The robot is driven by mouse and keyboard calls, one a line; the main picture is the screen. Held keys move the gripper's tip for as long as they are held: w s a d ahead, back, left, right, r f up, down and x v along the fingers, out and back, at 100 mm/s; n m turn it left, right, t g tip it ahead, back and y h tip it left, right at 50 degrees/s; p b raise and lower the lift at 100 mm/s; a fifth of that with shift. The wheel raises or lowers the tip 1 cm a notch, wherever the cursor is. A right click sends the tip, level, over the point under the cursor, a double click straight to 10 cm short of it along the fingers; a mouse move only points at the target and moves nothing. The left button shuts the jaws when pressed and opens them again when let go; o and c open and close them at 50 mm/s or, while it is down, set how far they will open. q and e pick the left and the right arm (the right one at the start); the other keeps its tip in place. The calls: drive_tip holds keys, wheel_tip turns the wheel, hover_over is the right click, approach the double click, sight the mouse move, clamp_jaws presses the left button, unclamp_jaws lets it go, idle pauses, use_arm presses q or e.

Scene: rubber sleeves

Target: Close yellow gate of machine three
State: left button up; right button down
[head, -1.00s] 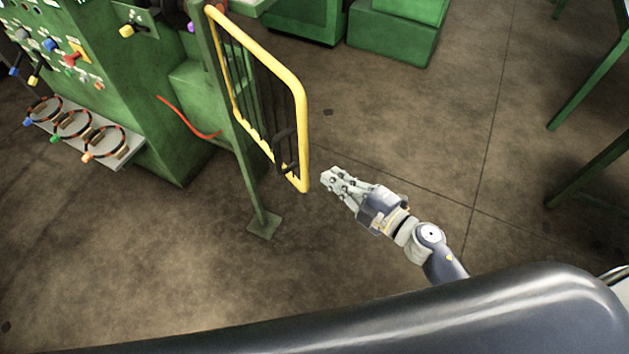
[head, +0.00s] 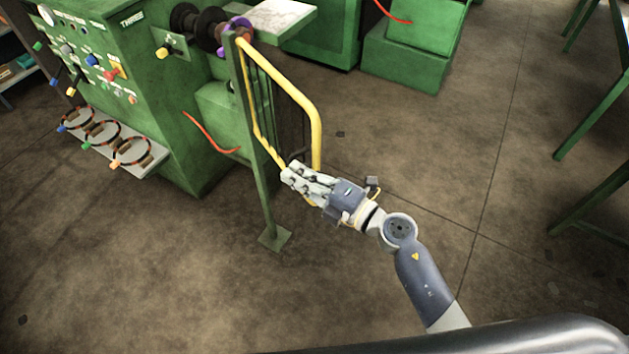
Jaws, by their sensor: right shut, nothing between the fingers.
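The yellow gate (head: 291,84) is a yellow tube frame with dark bars, hinged on a green post (head: 255,150) beside the green machine marked THREE (head: 135,70). It stands swung out from the machine toward the right. My right gripper (head: 289,174) is shut and empty, in front of the gate's lower part near the post, and hides its lower edge. I cannot tell whether the fingers touch the frame. My left gripper is not in view.
A control panel (head: 85,60) with coloured knobs and a shelf of cable loops (head: 140,170) are on the machine's left side. A red cable (head: 208,134) hangs from it. Green blocks (head: 405,70) stand behind. Green legs (head: 590,115) stand at right. The floor between is clear.

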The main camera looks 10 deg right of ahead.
drive_tip(key=shift+w+d+f, duration=0.1)
drive_tip(key=shift+w+d, duration=0.3)
drive_tip(key=shift+d, duration=0.5)
drive_tip(key=shift+w+d, duration=0.4)
drive_tip(key=shift+d, duration=0.45)
